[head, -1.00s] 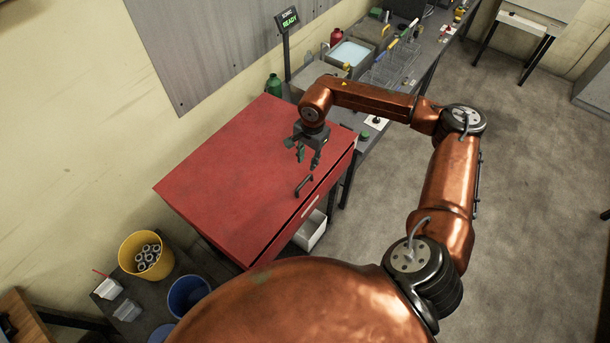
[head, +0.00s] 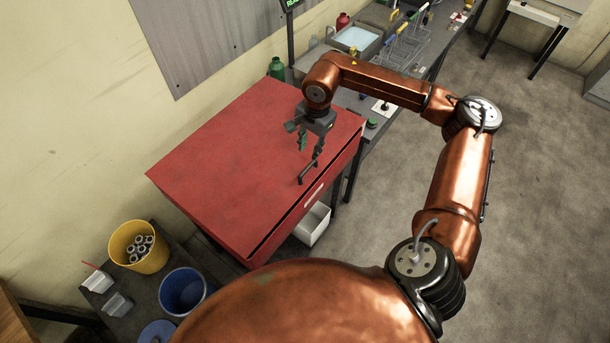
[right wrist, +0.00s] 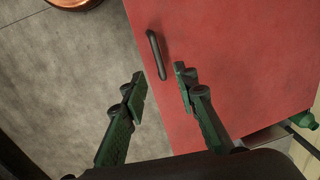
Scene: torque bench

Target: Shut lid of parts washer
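The parts washer is a large box with a red lid (head: 240,160) in the middle of the head view. The lid lies down over the box, with a thin dark line along its front edge. A black bar handle (head: 308,172) stands near that edge, and it also shows in the right wrist view (right wrist: 156,55). My right gripper (head: 309,157) is above the lid close to the handle. In the right wrist view its green fingers (right wrist: 160,82) are apart with nothing between them, and the handle is just beyond the tips. My left gripper is not in view.
A yellow bucket (head: 120,242) with metal rings and a blue bucket (head: 168,298) stand at the lower left. A white bin (head: 313,226) sits below the washer's front. A bench with a basin (head: 356,40) and wire basket (head: 408,46) runs behind. The floor at right is clear.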

